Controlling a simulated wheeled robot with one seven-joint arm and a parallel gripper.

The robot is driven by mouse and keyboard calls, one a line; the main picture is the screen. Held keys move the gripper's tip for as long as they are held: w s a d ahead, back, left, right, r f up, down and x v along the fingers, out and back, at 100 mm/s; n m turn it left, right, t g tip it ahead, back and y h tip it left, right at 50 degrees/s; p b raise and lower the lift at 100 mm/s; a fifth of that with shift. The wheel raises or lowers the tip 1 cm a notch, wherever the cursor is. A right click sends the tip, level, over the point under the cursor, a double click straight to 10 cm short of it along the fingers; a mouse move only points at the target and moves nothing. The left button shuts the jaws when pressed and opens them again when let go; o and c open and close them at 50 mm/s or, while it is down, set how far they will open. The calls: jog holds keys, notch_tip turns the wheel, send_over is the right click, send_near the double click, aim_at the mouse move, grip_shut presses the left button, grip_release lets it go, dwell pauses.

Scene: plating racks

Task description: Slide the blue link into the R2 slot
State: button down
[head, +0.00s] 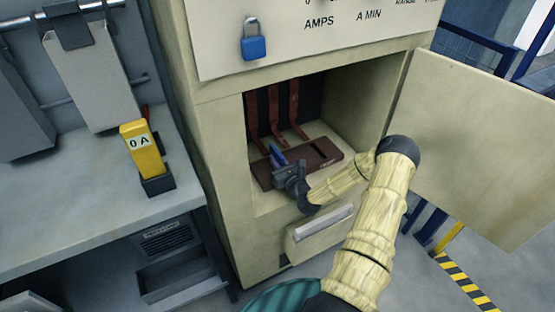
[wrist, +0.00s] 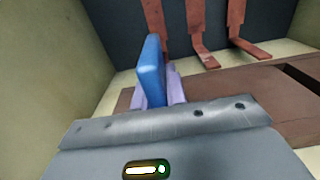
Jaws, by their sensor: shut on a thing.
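The blue link (head: 276,154) is a flat upright piece inside the open cabinet; it also shows in the wrist view (wrist: 151,72). My gripper (head: 282,162) is shut on it, with the pale fingers (wrist: 172,88) beside its lower part. The link stands over the left part of a dark brown block (head: 316,160). Its lower end is hidden by my gripper, so I cannot tell whether it touches the block. A dark slot (wrist: 304,72) is open in the block's right part. I cannot read an R2 label.
Several copper bars (head: 274,108) hang at the back of the recess. Cabinet walls enclose the gripper, and the door (head: 475,145) stands open at right. A blue padlock (head: 254,47) hangs above. A yellow tester (head: 143,150) stands on the left bench (head: 75,235).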

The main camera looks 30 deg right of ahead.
jog(key=shift+w+f+b, duration=0.1)
jog(key=shift+f+b, duration=0.2)
jog(key=shift+f, duration=0.25)
jog(key=shift+a, duration=0.1)
jog(key=c, duration=1.3)
grip_release()
jog(key=shift+c, duration=0.2)
jog(key=s, duration=1.7)
jog(key=shift+s+d, duration=0.3)
jog(key=shift+d, duration=0.05)
